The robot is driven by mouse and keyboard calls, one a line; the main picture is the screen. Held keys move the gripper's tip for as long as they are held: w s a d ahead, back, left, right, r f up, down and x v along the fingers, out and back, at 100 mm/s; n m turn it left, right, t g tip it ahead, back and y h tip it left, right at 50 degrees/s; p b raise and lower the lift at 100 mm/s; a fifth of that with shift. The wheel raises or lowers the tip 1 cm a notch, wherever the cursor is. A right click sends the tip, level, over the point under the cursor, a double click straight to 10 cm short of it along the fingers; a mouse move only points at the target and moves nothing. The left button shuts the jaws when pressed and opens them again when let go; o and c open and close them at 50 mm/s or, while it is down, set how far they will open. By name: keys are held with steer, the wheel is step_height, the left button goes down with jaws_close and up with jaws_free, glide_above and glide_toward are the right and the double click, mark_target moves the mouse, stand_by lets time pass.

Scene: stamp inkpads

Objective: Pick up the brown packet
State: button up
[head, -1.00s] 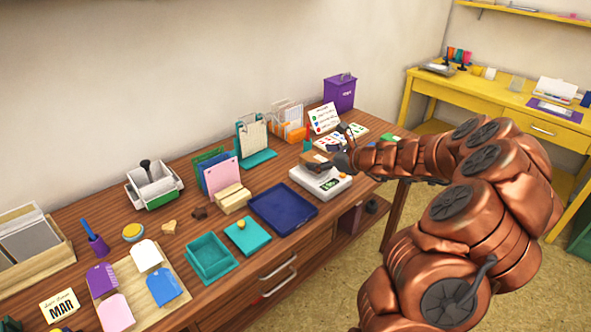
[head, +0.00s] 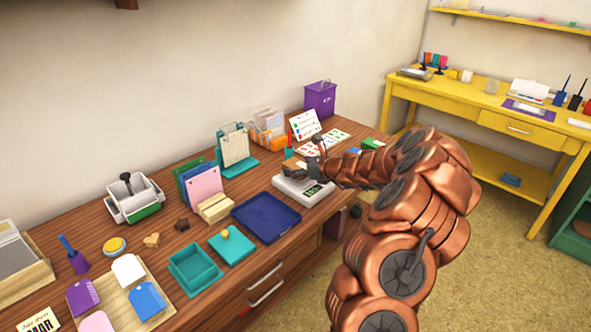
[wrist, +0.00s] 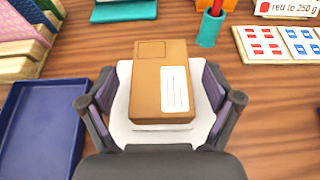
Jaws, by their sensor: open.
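The brown packet (wrist: 147,92) lies flat on a white scale (wrist: 122,128) in the wrist view, with a white lined label on its right half. My gripper (wrist: 158,105) is open, with one dark finger on each side of the packet and a gap visible at both sides. In the head view my gripper (head: 305,168) is over the scale (head: 303,190) with its dark display, and it hides most of the packet there.
A blue tray (head: 266,217) lies left of the scale. A teal clipboard stand (head: 236,163) and a teal cup (wrist: 211,27) stand behind it. A card sheet (wrist: 284,42) lies to the right. Bare wood lies between scale and tray.

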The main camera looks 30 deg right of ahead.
steer(key=shift+w+f, duration=0.1)
steer(key=shift+w, duration=0.35)
steer(key=shift+c, duration=0.3)
